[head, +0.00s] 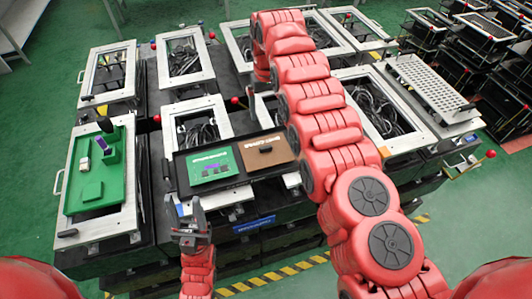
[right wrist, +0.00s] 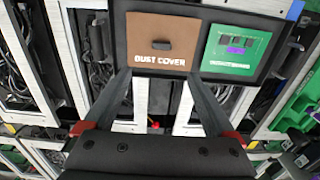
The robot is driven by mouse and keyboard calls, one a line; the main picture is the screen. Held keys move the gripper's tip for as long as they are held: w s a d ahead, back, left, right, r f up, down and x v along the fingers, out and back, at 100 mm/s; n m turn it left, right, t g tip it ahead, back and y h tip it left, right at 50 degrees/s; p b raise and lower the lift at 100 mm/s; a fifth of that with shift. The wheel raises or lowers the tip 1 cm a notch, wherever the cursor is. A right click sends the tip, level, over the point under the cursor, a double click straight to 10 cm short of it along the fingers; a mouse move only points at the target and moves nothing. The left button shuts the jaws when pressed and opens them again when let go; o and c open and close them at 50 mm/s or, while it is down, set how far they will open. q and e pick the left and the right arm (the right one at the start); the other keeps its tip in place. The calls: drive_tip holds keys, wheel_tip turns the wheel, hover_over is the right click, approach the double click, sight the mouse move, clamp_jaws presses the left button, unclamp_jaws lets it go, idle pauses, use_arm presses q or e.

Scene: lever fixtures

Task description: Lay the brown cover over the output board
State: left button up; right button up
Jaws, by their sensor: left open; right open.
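The brown cover (head: 268,150), marked DUST COVER and with a dark handle, lies flat in the right part of a black tray (head: 222,184). The green output board (head: 205,168) with purple parts lies beside it in the left part, uncovered. In the right wrist view the brown cover (right wrist: 150,32) and the green board (right wrist: 228,38) show beyond my right gripper (right wrist: 160,76). That gripper is open and empty, its fingers apart toward the cover's edge. Its fingers are not clear in the head view. My left gripper (head: 190,222) is open and empty, in front of the tray.
Several framed fixtures with cables surround the tray. A green fixture board (head: 93,172) with a block and upright parts stands at the left. Levers with red knobs (head: 156,118) stick up between frames. A perforated plate (head: 430,85) is at the right. My right arm crosses the middle.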

drive_tip(key=b, duration=0.7)
hover_over(266, 147)
drive_tip(key=f, duration=0.8)
drive_tip(key=shift+w+d+f, duration=0.1)
drive_tip(key=shift+w+d, duration=0.05)
drive_tip(key=shift+d, duration=0.05)
drive_tip(key=shift+a+f+p, duration=0.1)
drive_tip(key=shift+f+p, duration=0.55)
drive_tip(key=shift+f, duration=0.65)
drive_tip(key=shift+f+p, duration=0.25)
drive_tip(key=shift+p, duration=0.05)
drive_tip(key=f, duration=0.1)
drive_tip(key=f+p, duration=0.1)
drive_tip(key=f, duration=0.1)
drive_tip(key=shift+s+a+f+p, duration=0.1)
drive_tip(key=shift+s+a+p, duration=0.05)
drive_tip(key=shift+s+p, duration=0.15)
drive_tip(key=shift+w+f+b, duration=0.1)
drive_tip(key=shift+f+b, duration=0.8)
drive_tip(key=shift+f, duration=0.05)
drive_tip(key=shift+r, duration=0.15)
drive_tip(key=c, duration=0.6)
clamp_jaws()
